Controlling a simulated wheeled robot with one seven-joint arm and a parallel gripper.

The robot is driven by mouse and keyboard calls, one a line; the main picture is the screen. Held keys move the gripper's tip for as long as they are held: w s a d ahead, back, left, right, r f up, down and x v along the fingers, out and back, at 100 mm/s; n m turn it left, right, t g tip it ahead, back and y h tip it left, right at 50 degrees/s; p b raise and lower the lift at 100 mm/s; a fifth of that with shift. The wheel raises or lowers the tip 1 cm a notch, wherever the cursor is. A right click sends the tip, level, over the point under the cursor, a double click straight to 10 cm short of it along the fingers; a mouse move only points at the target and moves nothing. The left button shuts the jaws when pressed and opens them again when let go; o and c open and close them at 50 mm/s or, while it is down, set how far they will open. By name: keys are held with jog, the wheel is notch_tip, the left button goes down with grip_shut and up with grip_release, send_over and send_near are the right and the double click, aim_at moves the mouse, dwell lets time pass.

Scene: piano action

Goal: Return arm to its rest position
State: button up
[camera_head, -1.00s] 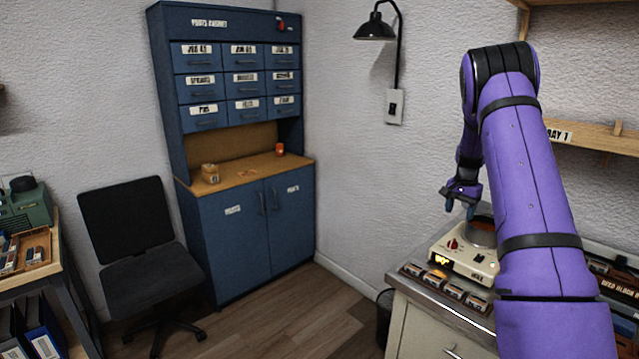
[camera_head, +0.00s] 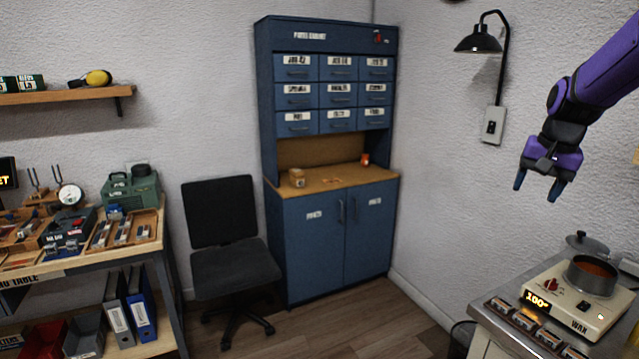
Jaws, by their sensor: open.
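My gripper (camera_head: 537,186) hangs from my purple arm at the upper right, fingers pointing down. Its two blue-tipped fingers are apart with nothing between them. It is in the air, above and to the left of the wax warmer (camera_head: 570,306), and does not touch it. The wax warmer is a cream unit with a lit display reading about 100 and a round pot (camera_head: 592,276) of orange-brown wax. A grey lid (camera_head: 586,243) shows just behind the pot. The upper arm runs out of view at the right edge.
The warmer stands on a grey-topped counter (camera_head: 487,313) with small labelled blocks (camera_head: 525,322) along its front. A wall lamp (camera_head: 478,41) hangs left of my arm. A blue parts cabinet (camera_head: 313,240), a black chair (camera_head: 232,265) and a cluttered work table (camera_head: 150,248) stand farther left. Floor between is clear.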

jog(key=s+a+r+n+t, duration=0.2)
jog(key=s+a+r+n, duration=0.25)
jog(key=s+a, duration=0.85)
jog(key=s+a+f+n, duration=0.1)
jog(key=s+a, duration=0.1)
jog(key=s, duration=0.4)
jog(key=s+a+n, duration=0.2)
jog(key=s, duration=0.4)
jog(key=shift+s+a+f+t, duration=0.3)
jog(key=shift+s+f+t, duration=0.05)
jog(key=shift+s+t, duration=0.05)
